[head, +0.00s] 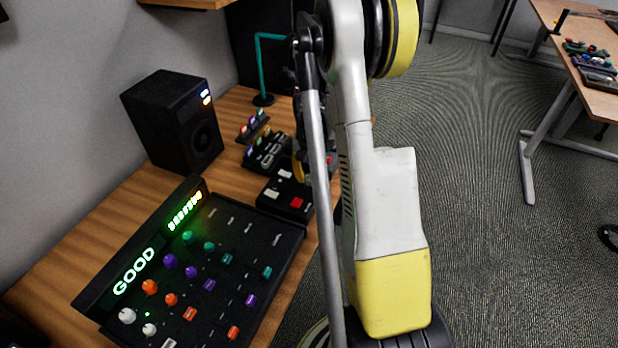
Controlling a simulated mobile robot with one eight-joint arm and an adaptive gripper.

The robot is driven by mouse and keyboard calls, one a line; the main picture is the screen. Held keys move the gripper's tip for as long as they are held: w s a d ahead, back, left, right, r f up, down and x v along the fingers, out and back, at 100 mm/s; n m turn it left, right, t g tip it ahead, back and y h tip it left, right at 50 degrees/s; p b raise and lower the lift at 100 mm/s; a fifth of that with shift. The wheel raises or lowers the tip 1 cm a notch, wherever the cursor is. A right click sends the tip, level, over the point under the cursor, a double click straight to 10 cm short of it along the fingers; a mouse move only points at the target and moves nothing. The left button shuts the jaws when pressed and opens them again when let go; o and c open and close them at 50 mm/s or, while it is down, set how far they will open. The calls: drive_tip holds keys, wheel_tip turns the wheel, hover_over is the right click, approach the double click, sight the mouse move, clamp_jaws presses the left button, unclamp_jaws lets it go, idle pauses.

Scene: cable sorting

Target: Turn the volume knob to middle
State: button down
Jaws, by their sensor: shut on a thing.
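A black mixing console (205,265) lies on the wooden desk at lower left. White, orange, purple and teal round knobs stand on it, with sliders beside them. Its raised panel shows a lit green "GOOD" (134,271) and a row of green lights. No knob is visibly labelled as volume. My gripper (300,165) is mostly hidden behind my arm, beside the small black control boxes right of the speaker. Only dark and yellow parts show. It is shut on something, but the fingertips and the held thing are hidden.
A black speaker (172,120) stands behind the console. Black control boxes (267,150) with coloured buttons, one with a red button (296,202), sit on the desk (100,220). A teal stand (258,70) is behind them. Another table (585,85) is at right; carpet lies between.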

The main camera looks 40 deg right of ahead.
sight(309, 177)
drive_tip(key=shift+m, duration=1.9)
drive_tip(key=c, duration=1.1)
unclamp_jaws()
wheel_tip(309, 177, up, 12)
drive_tip(key=shift+r, duration=0.1)
